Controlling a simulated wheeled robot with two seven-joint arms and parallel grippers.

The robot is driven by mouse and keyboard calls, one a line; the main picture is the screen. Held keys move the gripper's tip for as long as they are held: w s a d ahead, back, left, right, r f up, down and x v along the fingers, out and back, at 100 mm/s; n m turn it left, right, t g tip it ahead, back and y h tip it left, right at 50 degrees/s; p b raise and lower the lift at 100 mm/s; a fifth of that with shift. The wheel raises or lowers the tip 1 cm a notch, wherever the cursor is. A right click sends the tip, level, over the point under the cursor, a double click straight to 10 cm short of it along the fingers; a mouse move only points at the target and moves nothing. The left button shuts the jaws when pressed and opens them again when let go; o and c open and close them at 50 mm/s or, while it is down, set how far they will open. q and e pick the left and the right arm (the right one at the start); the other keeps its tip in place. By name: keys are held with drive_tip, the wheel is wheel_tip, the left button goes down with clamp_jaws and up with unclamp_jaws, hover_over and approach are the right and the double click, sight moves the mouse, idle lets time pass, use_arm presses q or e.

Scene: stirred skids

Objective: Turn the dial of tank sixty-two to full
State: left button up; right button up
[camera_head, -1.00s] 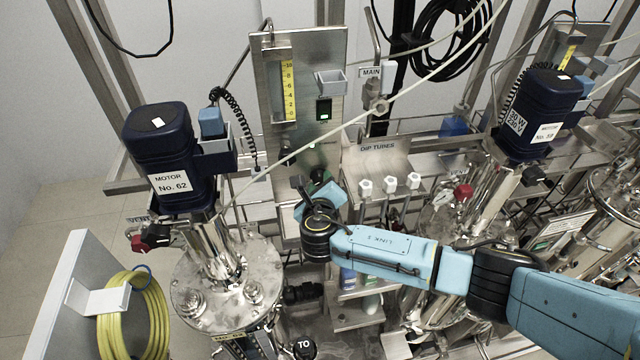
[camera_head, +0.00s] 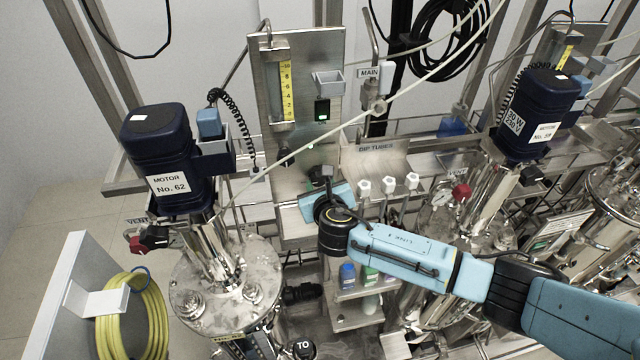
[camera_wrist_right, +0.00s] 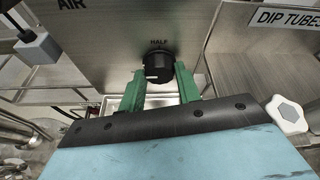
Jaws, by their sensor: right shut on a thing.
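The tank sixty-two motor (camera_head: 165,155), dark blue and labelled "No. 62", stands at the left in the head view, above its steel tank lid (camera_head: 225,285). A steel panel (camera_head: 292,140) with a yellow scale stands beside it. In the right wrist view, a round black dial (camera_wrist_right: 158,66) sits on the panel under the label "HALF". A small light mark shows low on its face. My right gripper (camera_wrist_right: 159,84) is shut on this dial, with a green finger on each side. My left gripper is out of view.
A "DIP TUBES" rack (camera_head: 376,165) with white knobs stands just right of the gripper; one white knob (camera_wrist_right: 286,114) is close to the hand. A pale hose (camera_head: 320,135) crosses the panel. A second motor (camera_head: 535,110) stands at the right.

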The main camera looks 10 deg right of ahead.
drive_tip(key=o, duration=1)
drive_tip(key=shift+s, duration=0.1)
drive_tip(key=v, duration=1.3)
drive_tip(key=shift+s+r, duration=0.1)
drive_tip(key=shift+a, duration=0.1)
